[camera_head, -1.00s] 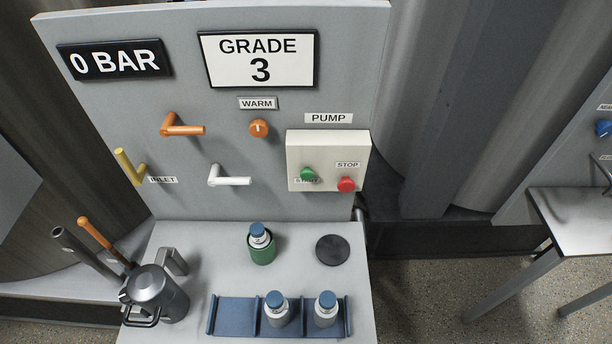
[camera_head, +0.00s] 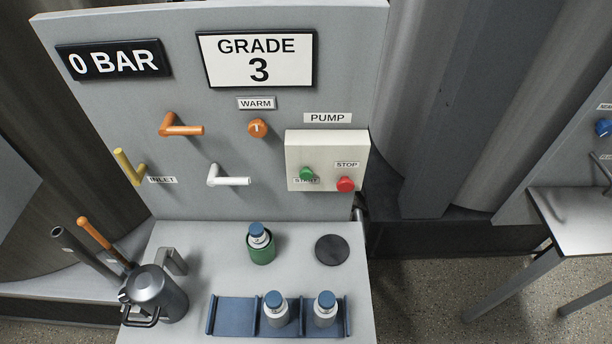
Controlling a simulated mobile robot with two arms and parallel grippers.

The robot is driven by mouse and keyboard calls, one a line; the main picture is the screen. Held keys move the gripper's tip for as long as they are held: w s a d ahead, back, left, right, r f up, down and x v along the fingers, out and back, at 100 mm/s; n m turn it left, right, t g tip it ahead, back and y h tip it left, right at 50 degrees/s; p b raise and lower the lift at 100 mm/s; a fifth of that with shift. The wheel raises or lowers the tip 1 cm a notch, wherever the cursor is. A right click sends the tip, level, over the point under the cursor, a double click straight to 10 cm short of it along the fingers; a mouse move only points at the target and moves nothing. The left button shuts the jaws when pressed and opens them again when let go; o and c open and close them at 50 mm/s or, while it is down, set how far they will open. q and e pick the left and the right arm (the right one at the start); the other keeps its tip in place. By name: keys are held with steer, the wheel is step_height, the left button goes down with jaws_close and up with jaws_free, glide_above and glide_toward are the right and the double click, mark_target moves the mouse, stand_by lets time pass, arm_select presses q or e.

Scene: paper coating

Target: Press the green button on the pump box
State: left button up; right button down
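The pump box (camera_head: 327,144) is a cream box on the right side of the grey upright panel, under a PUMP label. Its green button (camera_head: 307,173) is on the lower left of its face and partly covers the START label. A red button (camera_head: 345,184) is to the right, under a STOP label. Neither of my grippers is in view, and nothing touches the buttons.
The display (camera_head: 114,60) reads 0 BAR. Orange, yellow and white handles stick out from the panel. On the bench below stand a grey jug (camera_head: 155,293), a bottle in a green holder (camera_head: 261,250), a blue tray (camera_head: 232,314) with two bottles, and a black disc (camera_head: 331,249).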

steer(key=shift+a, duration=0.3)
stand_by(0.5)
